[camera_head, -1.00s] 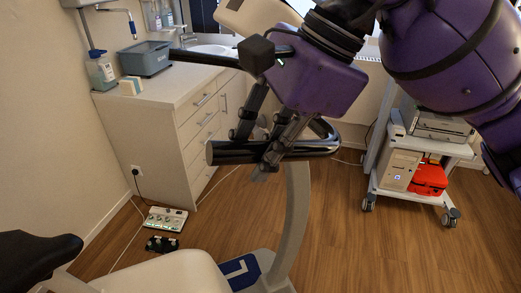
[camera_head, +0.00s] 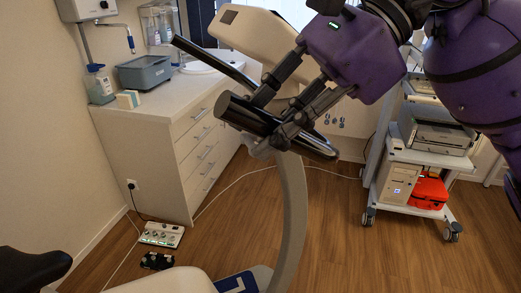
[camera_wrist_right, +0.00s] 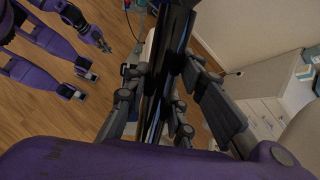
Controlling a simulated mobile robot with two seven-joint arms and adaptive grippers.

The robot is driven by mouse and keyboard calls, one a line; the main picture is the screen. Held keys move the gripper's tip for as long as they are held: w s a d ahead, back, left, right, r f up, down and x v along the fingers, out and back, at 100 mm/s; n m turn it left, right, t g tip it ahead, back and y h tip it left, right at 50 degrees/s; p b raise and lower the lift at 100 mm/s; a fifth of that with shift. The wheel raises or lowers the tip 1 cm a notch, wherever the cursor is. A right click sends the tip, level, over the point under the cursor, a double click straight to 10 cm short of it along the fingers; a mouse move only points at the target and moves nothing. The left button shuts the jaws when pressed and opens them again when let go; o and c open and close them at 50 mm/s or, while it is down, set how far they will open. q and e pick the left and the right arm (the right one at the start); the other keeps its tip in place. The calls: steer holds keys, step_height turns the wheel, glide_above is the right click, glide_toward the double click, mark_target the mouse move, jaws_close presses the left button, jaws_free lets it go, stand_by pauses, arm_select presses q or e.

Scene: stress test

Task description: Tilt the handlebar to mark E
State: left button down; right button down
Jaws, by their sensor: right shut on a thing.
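The black handlebar (camera_head: 238,112) belongs to an exercise bike in the head view. It slopes down to the right, with a second black bar (camera_head: 205,60) reaching up-left behind it. My right gripper (camera_head: 272,128) is shut around the handlebar, with fingers on either side. In the right wrist view the handlebar (camera_wrist_right: 157,100) runs between the fingers of this gripper (camera_wrist_right: 160,112). My left gripper (camera_wrist_right: 92,58) shows only at the upper left of that view, away from the handlebar; its opening is unclear. No mark E can be made out.
The bike's pale column (camera_head: 293,205) rises below the handlebar. A white drawer cabinet (camera_head: 155,150) with a grey bin (camera_head: 145,72) stands to the left. A white trolley (camera_head: 420,158) with devices and a red case (camera_head: 428,192) stands right.

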steer(key=shift+w+d+r+y, duration=0.3)
steer(key=shift+d+r+y, duration=0.35)
steer(key=shift+r+y, duration=0.2)
steer(key=shift+w+d+r+g+b, duration=0.1)
steer(key=shift+d+r+g+b, duration=0.05)
steer(key=shift+r+g+b, duration=0.2)
steer(key=shift+r, duration=0.1)
steer(key=c, duration=1.8)
jaws_free()
steer(key=o, duration=0.3)
steer(key=shift+d, duration=0.15)
steer(key=shift+o, duration=0.2)
steer(key=v, duration=1.1)
steer(key=shift+d, duration=0.45)
steer(key=shift+r, duration=0.1)
